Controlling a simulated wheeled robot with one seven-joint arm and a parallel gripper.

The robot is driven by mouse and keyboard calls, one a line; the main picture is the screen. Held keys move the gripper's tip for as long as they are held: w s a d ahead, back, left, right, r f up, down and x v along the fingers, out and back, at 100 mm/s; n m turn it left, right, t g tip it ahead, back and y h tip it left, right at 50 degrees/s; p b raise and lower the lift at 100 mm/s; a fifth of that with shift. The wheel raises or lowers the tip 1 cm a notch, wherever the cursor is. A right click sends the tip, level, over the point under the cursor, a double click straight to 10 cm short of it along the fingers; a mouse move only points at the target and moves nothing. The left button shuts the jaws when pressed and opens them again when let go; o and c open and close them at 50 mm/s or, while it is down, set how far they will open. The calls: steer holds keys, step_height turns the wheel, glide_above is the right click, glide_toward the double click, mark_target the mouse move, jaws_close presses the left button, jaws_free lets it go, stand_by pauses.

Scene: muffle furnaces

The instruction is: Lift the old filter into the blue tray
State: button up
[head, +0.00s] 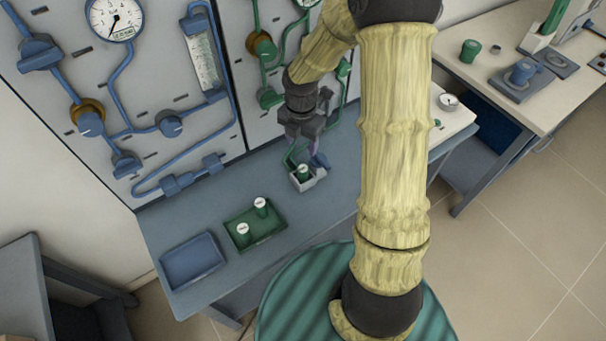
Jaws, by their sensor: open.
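A small green cylinder with a pale top (303,172), likely the old filter, stands in a small light grey holder (309,183) on the blue-grey bench. My gripper (304,161) points down right at this cylinder, with its fingers open and apart. I cannot tell whether the fingers touch it. The blue tray (192,262) lies at the bench's left front and is empty.
A green tray (256,239) beside the blue tray holds two green cylinders with white tops (261,207). A panel with blue pipes and a gauge (115,18) rises behind the bench. A side table (485,80) stands at the right.

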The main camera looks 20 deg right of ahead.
glide_above(303, 168)
steer(key=f, duration=0.7)
steer(key=shift+s+a+f, duration=0.2)
steer(key=shift+s+a, duration=0.1)
steer(key=shift+s, duration=0.05)
steer(key=shift+w+f, duration=0.1)
steer(key=shift+f, duration=0.3)
steer(key=shift+w+d+f, duration=0.1)
steer(key=shift+d+f, duration=0.05)
steer(key=shift+f, duration=1.2)
steer(key=shift+w+d+f, duration=0.1)
steer(key=shift+f, duration=1.2)
steer(key=c, duration=1.1)
steer(key=shift+r, duration=0.15)
